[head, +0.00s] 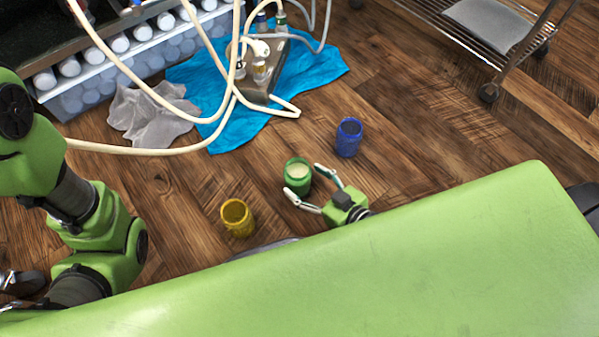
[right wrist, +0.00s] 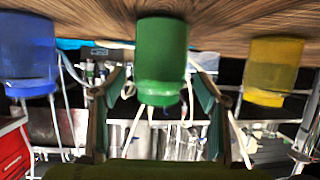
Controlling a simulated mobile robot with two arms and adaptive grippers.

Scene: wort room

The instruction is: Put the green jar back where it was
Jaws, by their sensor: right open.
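The green jar (head: 297,178) stands upright on the wooden floor, with something pale visible in its open top. My right gripper (head: 304,181) is low beside it, its two fingers spread and reaching to either side of the jar. In the right wrist view, which is upside down, the green jar (right wrist: 161,60) appears between the two open fingers (right wrist: 158,88), with a gap on each side. My left arm enters at the left of the head view; its gripper cannot be made out.
A blue jar (head: 348,138) stands behind and right of the green jar, a yellow jar (head: 237,218) in front and left. Behind lie a blue cloth (head: 318,70), a grey cloth (head: 150,115) and cream hoses (head: 150,151). A wire rack (head: 480,45) stands back right. Floor right of the blue jar is clear.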

